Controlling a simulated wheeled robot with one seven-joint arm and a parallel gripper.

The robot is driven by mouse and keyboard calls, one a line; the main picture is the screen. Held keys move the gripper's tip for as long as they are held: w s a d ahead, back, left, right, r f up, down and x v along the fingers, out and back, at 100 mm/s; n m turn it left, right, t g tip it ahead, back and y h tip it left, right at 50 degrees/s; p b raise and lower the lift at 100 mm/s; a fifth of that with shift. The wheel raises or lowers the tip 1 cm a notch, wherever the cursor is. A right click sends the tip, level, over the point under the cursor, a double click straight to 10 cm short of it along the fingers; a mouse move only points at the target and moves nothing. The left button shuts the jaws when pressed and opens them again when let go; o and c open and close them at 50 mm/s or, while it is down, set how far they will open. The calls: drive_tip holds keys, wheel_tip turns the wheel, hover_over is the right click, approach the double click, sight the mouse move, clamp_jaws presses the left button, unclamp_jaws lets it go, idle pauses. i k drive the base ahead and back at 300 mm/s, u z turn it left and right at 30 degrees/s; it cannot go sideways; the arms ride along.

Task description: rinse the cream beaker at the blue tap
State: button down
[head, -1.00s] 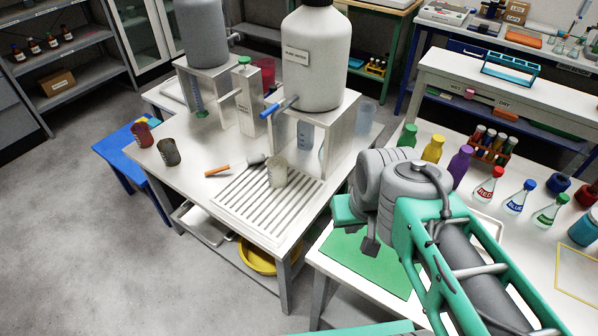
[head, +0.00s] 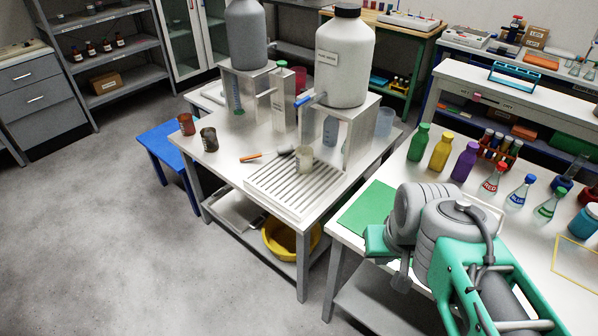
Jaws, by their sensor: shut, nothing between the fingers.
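The cream beaker (head: 304,161) stands upright at the back edge of the slotted drain board (head: 290,212) on the white table. The blue tap (head: 303,99) sticks out from the base of a large white bottle (head: 346,62) on a stand, above and behind the beaker. No water shows at the tap. My gripper (head: 402,280) is at the right, in front of the side bench, well away from the beaker. It is shut and empty, partly hidden by my wrist.
A brown-red beaker (head: 186,124) and a dark beaker (head: 209,139) stand at the table's left corner. The right bench holds a green mat (head: 367,208) and several bottles. Floor at the left is clear.

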sight(313, 96)
drive_tip(key=u, duration=0.75)
drive_tip(key=i, duration=0.95)
drive_tip(key=z, duration=0.1)
drive_tip(key=k, duration=1.1)
drive_tip(key=z, duration=0.6)
drive_tip(key=i, duration=0.75)
drive_tip(key=u, duration=1.55)
